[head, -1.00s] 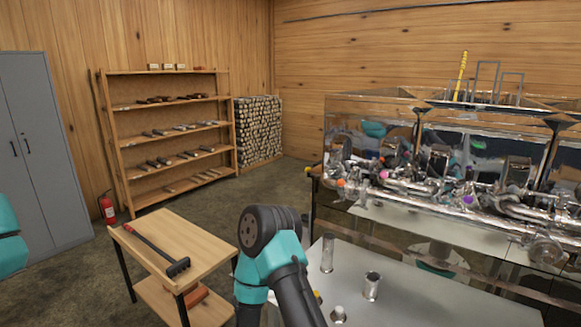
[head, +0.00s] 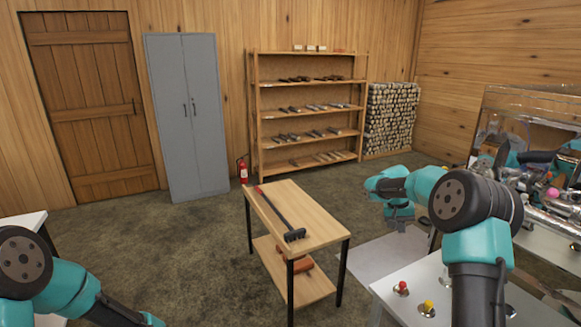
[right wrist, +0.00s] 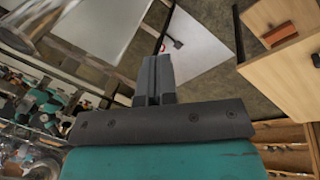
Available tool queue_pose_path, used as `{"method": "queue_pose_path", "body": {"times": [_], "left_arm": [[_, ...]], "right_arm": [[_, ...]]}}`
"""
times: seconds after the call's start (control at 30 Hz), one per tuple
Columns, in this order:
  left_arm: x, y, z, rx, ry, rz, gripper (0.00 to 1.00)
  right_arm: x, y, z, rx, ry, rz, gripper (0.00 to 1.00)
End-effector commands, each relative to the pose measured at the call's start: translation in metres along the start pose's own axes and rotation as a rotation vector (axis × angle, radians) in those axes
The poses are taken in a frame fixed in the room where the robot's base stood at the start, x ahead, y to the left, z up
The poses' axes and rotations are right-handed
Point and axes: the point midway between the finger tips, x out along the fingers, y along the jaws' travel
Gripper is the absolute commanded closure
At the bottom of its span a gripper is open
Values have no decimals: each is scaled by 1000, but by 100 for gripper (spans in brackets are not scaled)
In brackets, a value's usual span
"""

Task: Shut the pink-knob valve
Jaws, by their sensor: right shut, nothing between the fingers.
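A small round pink knob (head: 553,192) shows at the right edge of the head view, among the shiny pipes of the evaporator (head: 548,115). Most of the evaporator is out of frame or behind my right arm, so I cannot tell how the valve is set. My right gripper (head: 399,226) hangs to the left of the pink knob, well apart from it, near the wooden cart. In the right wrist view its two dark fingers (right wrist: 154,80) are together with nothing between them. My left arm shows at the lower left, but its gripper is out of frame.
A wooden cart (head: 318,229) bears a dark-headed tool with a red handle end (head: 279,217). A pale table (head: 410,277) at the lower right has a red knob (head: 401,288) and a yellow knob (head: 428,307). Open floor lies left of the cart.

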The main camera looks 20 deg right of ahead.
Motion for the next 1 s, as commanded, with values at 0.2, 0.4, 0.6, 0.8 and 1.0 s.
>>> {"method": "queue_pose_path", "body": {"times": [0.2,0.4,0.6,0.8,1.0], "left_arm": [[51,37,51,-220,113,147,49],[75,56,95,-430,200,181,49],[83,62,124,-559,249,160,49],[84,62,129,-581,258,152,49],[84,62,128,-580,258,152,49]], "right_arm": [[-103,141,-28,399,11,227,100],[-193,251,-3,786,-3,403,100],[-246,307,32,1039,-29,500,100],[-255,315,39,1083,-37,518,100],[-254,314,38,1079,-36,517,100]]}}
